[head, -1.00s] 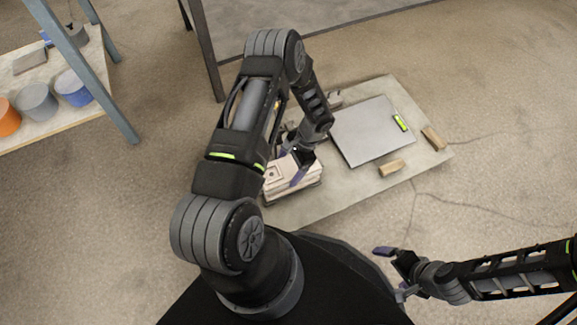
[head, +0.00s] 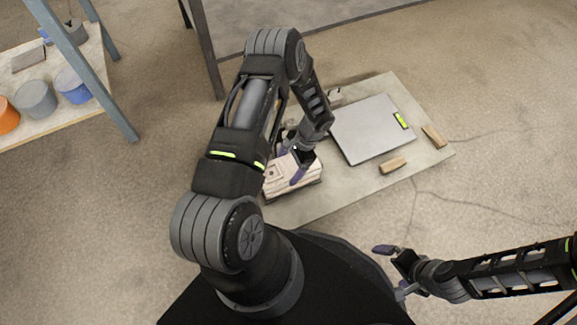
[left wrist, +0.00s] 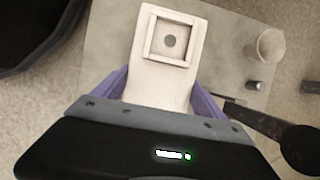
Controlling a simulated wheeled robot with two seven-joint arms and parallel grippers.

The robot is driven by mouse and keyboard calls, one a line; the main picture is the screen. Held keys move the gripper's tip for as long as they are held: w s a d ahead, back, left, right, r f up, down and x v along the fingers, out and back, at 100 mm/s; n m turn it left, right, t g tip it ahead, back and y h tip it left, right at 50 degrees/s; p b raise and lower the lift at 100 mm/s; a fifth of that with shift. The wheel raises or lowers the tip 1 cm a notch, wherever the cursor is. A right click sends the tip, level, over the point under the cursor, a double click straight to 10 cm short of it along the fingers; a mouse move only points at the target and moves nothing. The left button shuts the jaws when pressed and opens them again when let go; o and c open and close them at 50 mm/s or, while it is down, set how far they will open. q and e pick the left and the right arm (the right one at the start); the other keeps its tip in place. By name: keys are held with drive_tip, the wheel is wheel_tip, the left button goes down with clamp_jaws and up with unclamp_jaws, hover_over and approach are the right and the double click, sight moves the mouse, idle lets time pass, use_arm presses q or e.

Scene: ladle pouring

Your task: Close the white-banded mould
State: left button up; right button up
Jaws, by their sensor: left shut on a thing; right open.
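A pale beige mould block (head: 279,180) sits at the near left part of the low board, under my left gripper (head: 291,165). In the left wrist view the mould's pale upper piece (left wrist: 184,80) has a square raised frame around a dark round hole, and it lies between my purple fingers (left wrist: 160,92). The left gripper is shut on this piece. A white band cannot be made out. The wrist and fingers hide part of the mould, so I cannot tell how its halves meet. My right gripper (head: 393,270) is open and empty, off the board at the lower right.
The low board (head: 313,203) carries a grey plate (head: 368,135) with a yellow-green level and two wooden blocks (head: 392,165). The left wrist view shows a pale cup (left wrist: 268,45) and a dark round-ended thing (left wrist: 300,147). A shelf (head: 85,113) with several pots stands left.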

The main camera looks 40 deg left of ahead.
use_arm(q)
drive_tip(key=shift+f+b, duration=0.5)
drive_tip(key=shift+b, duration=0.1)
idle(0.8)
drive_tip(key=o, duration=1.8)
drive_tip(key=shift+o, duration=1)
drive_tip(key=p+v, duration=0.2)
drive_tip(key=v, duration=0.5)
drive_tip(key=shift+w+r, duration=0.15)
drive_tip(key=shift+r, duration=0.2)
